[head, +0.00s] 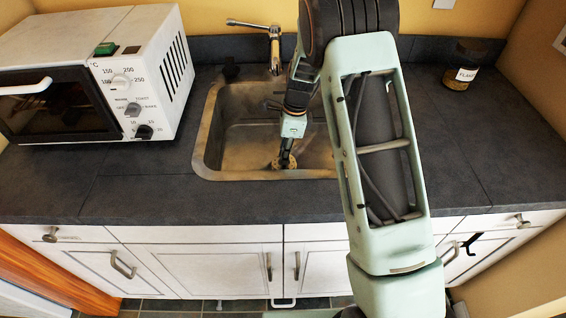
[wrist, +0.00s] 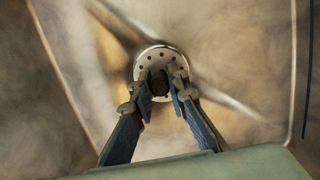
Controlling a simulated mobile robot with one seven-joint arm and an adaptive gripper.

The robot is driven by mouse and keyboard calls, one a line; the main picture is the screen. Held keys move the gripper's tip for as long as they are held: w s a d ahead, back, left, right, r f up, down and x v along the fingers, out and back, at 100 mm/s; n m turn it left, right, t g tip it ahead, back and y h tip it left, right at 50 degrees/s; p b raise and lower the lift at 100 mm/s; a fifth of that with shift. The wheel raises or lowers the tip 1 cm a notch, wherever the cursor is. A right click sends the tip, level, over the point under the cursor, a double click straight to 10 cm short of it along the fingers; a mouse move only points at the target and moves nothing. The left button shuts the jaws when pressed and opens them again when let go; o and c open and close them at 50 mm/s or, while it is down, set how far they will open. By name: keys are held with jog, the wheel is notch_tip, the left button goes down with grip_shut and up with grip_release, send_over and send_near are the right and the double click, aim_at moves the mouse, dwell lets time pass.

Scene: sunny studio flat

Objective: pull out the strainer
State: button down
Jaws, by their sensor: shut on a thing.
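The strainer (wrist: 160,55) is a round metal disc with several small holes and a dark knob at its centre, at the bottom of the sink basin. In the head view the strainer (head: 277,164) shows only partly, below my gripper (head: 284,157). In the wrist view my gripper (wrist: 159,88) reaches down over the strainer, with its fingertips either side of the dark knob. It is shut on the strainer by that knob. Whether the strainer is seated in the drain or slightly raised, I cannot tell.
The metal sink (head: 207,125) surrounds my gripper, with its walls close by. A tap (head: 274,45) stands behind it. The right counter is mostly clear.

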jog(key=shift+r+p, duration=1.35)
jog(key=shift+r, duration=0.7)
